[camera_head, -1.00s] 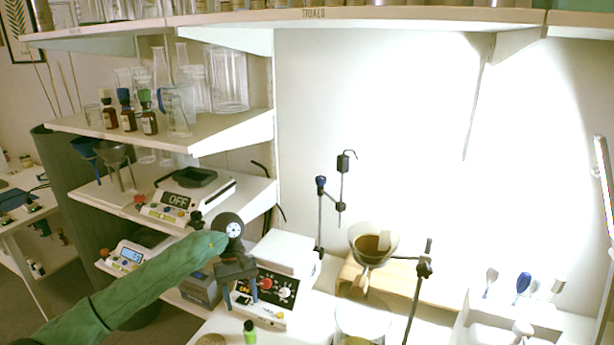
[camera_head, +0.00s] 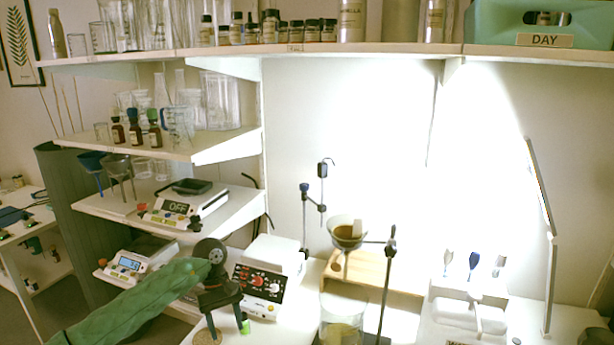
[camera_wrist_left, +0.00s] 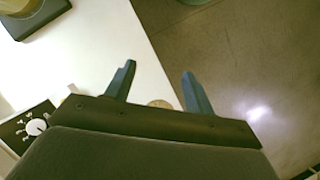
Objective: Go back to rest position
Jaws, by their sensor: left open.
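My left gripper (camera_head: 229,330) hangs above the front of the white counter in the head view, on my green-sleeved arm. Its two fingers are apart with nothing between them. In the left wrist view the open blue fingers (camera_wrist_left: 154,85) point over the counter's edge and the floor. A small bottle with a green label (camera_head: 245,323) stands just behind the right finger, partly hidden. A round cork-coloured disc (camera_head: 206,338) lies on the counter below the gripper. My right gripper is not in view.
A hotplate with red and white knobs (camera_head: 262,283) stands right of my gripper. A stand holds a funnel with brown liquid (camera_head: 346,233) above a glass vessel. Left shelves carry scales (camera_head: 184,205) and amber bottles (camera_head: 135,128). Open floor lies beyond the counter edge (camera_wrist_left: 160,60).

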